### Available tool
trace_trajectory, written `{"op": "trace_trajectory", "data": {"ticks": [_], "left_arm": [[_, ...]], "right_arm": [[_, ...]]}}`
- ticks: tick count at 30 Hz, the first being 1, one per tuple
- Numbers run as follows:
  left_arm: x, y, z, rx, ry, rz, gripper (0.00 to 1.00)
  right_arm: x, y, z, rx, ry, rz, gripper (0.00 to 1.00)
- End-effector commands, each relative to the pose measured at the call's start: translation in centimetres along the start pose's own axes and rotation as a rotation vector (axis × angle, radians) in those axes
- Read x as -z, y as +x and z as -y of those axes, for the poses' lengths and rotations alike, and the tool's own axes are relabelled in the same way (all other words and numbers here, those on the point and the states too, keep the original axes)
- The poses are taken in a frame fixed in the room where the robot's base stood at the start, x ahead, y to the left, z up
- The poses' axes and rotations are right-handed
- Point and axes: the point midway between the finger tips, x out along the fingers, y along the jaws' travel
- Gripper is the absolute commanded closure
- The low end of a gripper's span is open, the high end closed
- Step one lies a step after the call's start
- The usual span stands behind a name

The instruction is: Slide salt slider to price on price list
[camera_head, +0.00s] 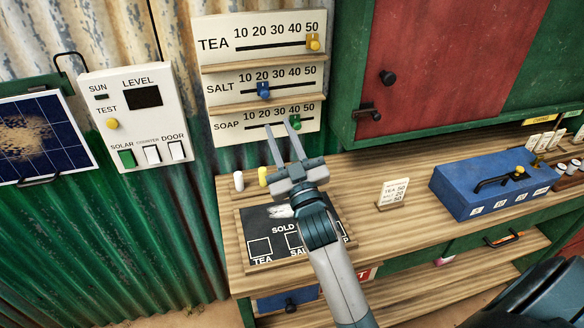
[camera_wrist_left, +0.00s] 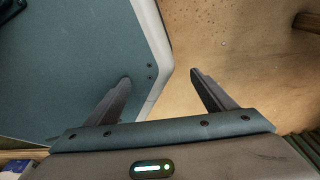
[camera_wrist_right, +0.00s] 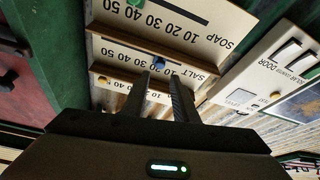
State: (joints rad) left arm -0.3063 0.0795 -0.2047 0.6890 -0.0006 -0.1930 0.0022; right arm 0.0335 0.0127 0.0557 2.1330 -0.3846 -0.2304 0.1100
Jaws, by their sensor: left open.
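The salt slider (camera_head: 263,90) is a blue knob on the middle row of the white price board (camera_head: 224,88), below the 20 mark. It also shows in the right wrist view (camera_wrist_right: 159,61), where the board appears upside down. My right gripper (camera_head: 278,125) is open and empty, its fingers pointing up at the board below the salt row; the knob is apart from it. The price list (camera_head: 394,192) is a small card on the counter; its salt line seems to read 20. My left gripper (camera_wrist_left: 160,92) is open and empty, seen only in its wrist view.
A yellow tea slider (camera_head: 314,44) and a green soap slider (camera_head: 295,122) sit on the other rows. Wooden ledges (camera_head: 265,62) separate the rows. A switch panel (camera_head: 137,115) hangs left, a red-and-green cabinet (camera_head: 420,60) right. A blue box (camera_head: 490,185) stands on the counter.

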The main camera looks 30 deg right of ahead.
Motion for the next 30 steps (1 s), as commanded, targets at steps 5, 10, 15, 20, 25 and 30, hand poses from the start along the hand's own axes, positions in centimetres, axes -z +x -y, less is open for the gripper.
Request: {"op": "trace_trajectory", "data": {"ticks": [5, 10, 15, 20, 25, 30], "left_arm": [[3.6, 0.8, -0.8, -0.008, 0.001, -0.085, 0.23], [6.5, 0.9, -1.3, -0.014, 0.001, -0.152, 0.23], [8.3, 0.9, -1.6, -0.017, 0.001, -0.196, 0.23], [9.0, 0.8, -1.7, -0.019, 0.001, -0.211, 0.23], [9.0, 0.7, -1.7, -0.019, 0.001, -0.212, 0.23], [9.0, 0.7, -1.7, -0.019, 0.001, -0.211, 0.23]], "right_arm": [[-0.3, -3.4, 0.1, 0.000, 0.000, 0.001, 0.74], [-0.2, -6.0, 0.1, 0.000, 0.000, 0.001, 0.74], [-0.1, -7.6, 0.1, 0.000, 0.000, 0.000, 0.74], [0.0, -8.1, 0.0, 0.000, 0.000, 0.000, 0.74], [0.0, -8.1, 0.0, 0.000, 0.000, 0.000, 0.74], [0.0, -8.1, 0.0, 0.000, 0.000, 0.000, 0.74]]}}
